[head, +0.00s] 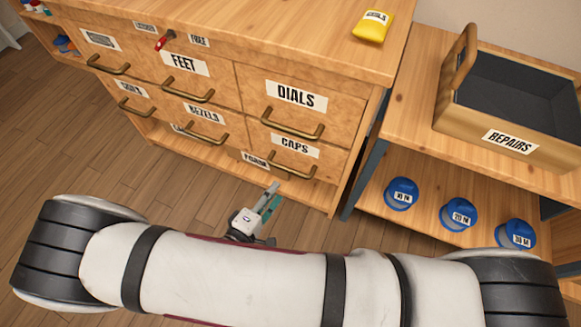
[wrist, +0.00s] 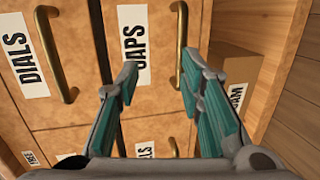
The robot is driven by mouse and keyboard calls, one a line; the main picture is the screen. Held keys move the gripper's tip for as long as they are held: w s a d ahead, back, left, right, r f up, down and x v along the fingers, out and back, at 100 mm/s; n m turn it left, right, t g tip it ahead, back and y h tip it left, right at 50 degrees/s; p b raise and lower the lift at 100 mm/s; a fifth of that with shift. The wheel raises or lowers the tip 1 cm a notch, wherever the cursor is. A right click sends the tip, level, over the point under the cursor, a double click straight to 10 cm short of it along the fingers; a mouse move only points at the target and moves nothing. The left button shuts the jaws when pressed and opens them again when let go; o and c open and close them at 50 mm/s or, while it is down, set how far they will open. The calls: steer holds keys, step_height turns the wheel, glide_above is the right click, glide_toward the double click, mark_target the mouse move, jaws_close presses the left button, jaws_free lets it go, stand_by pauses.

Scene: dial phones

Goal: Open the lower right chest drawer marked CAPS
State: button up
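The lower right drawer carries the CAPS label (head: 295,146), and its brass handle (head: 292,174) sits below the label. My gripper (head: 272,192) is in front of the lower right of the chest. In the wrist view my gripper (wrist: 157,75) is open, with teal pads and nothing between them. I cannot tell whether a finger touches the handle. The CAPS drawer looks shut.
The DIALS drawer (head: 295,97) is directly above. A box marked FOAM (wrist: 235,80) stands on the chest's bottom shelf. Wooden floor lies clear at left.

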mark_target(290, 169)
steer(key=shift+n+t+y, duration=0.4)
steer(key=shift+n+y, duration=0.2)
steer(key=shift+y, duration=0.2)
steer(key=w+d+f+b, duration=0.1)
steer(key=w+f, duration=0.1)
steer(key=w, duration=0.1)
steer(key=w+d+f+b, duration=0.1)
steer(key=w+d+f, duration=0.1)
steer(key=w, duration=0.2)
steer(key=w+d+f+b, duration=0.1)
steer(key=w+f, duration=0.1)
steer(key=w, duration=0.2)
steer(key=shift+w+d+f+b, duration=0.15)
steer(key=shift+w+f+b, duration=0.1)
steer(key=shift+b, duration=0.1)
jaws_close()
